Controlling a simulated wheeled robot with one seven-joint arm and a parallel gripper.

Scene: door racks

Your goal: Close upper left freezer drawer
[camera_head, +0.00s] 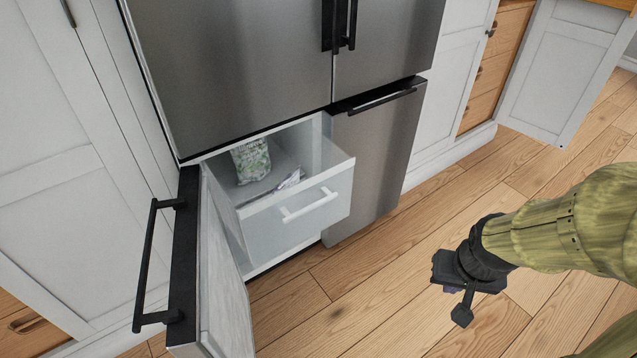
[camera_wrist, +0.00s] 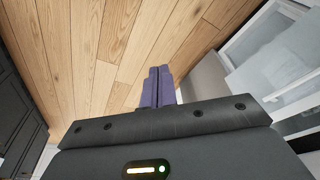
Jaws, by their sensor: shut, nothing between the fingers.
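The upper left freezer drawer (camera_head: 323,222) is a clear-sided drawer with a white bar handle (camera_head: 309,204). It is pulled out of the lower left freezer bay and holds a green-and-white bag (camera_head: 250,160) and a flat packet. The freezer door (camera_head: 226,270) with a black bar handle stands swung open to its left. My gripper (camera_head: 462,300) hangs above the floor, right of the drawer and well apart from it. In the wrist view, my gripper's purple fingers (camera_wrist: 158,86) are together and empty. The drawer shows pale at the wrist view's right edge (camera_wrist: 275,65).
The steel lower right freezer door (camera_head: 372,160) is shut beside the drawer. A white cabinet door (camera_head: 565,65) stands open at the upper right. The wood floor (camera_head: 390,285) between my gripper and the drawer is clear.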

